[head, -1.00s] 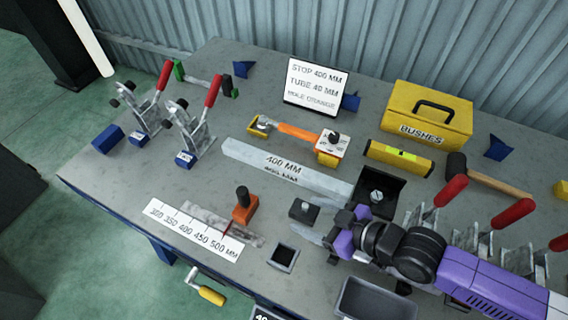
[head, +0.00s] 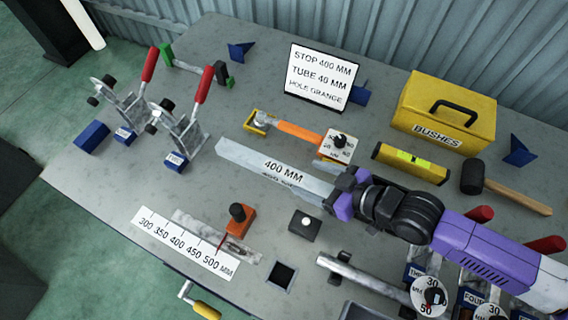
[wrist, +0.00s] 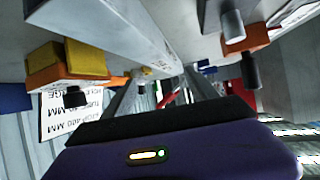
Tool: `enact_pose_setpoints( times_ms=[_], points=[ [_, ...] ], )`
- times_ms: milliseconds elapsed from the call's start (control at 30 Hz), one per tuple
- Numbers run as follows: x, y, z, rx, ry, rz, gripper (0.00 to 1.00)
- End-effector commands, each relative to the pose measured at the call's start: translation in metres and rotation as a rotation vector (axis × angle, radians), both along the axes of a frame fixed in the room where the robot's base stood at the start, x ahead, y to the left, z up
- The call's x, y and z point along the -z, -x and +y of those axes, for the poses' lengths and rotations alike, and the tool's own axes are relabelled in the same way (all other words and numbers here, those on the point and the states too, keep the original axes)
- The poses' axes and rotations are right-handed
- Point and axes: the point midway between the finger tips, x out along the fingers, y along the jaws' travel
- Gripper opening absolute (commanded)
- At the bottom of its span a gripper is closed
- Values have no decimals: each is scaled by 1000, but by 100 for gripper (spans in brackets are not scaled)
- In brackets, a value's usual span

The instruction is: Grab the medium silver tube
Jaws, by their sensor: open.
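A silver square tube labelled 400 MM (head: 255,165) lies on the workbench in the head view. A thinner silver tube (head: 360,278) lies nearer the front edge, partly hidden by round dials. I cannot tell from the pictures which one counts as medium. My gripper (head: 344,190) is at the right end of the 400 MM tube, which it partly hides; contact cannot be made out. In the wrist view my gripper (wrist: 162,88) has its fingers apart with nothing clearly between them, and a large silver tube (wrist: 115,35) passes close by.
An orange-handled tool (head: 298,130) and a yellow level (head: 411,162) lie behind the tube. A black block (head: 305,225) and an orange stop on a ruler (head: 185,243) are in front.

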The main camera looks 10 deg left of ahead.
Motion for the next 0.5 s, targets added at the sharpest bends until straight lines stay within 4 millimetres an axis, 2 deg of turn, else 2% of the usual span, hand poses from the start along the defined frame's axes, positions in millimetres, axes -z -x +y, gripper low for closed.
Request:
enact_pose_setpoints(
  times_ms=[267, 500],
  points=[
    [12, -10, 22, -1, -1, 2, 68],
    [27, -20, 51, -2, 0, 2, 68]
  ],
)
